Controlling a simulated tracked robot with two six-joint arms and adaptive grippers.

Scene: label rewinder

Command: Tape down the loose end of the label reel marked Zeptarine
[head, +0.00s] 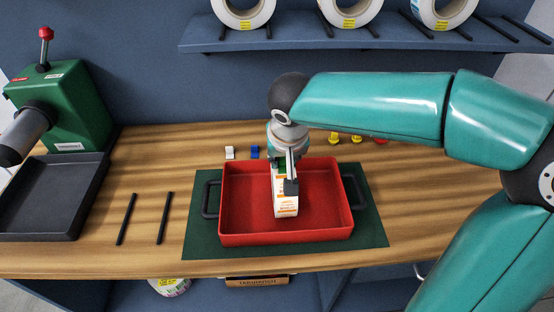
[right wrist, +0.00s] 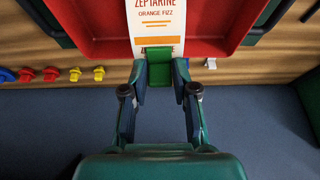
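The Zeptarine reel (head: 286,195) stands in the red tray (head: 235,222), its white and orange face turned up. In the right wrist view its label strip (right wrist: 158,18) reads "ZEPTARINE ORANGE FIZZ". My right gripper (head: 284,172) points down over the far end of the reel. In the right wrist view the gripper (right wrist: 162,76) has its fingers either side of a small green piece (right wrist: 158,56), which appears held between them at the orange edge of the label. Whether the green piece is stuck to the label cannot be told. My left gripper is out of view.
The tray sits on a green mat (head: 200,248). White (head: 230,152) and blue (head: 255,152) pieces lie behind it, with yellow pegs (head: 357,138) further right. A green machine (head: 68,110), dark tray (head: 50,200) and two black bars (head: 165,217) are left. A shelf (head: 300,42) holds reels.

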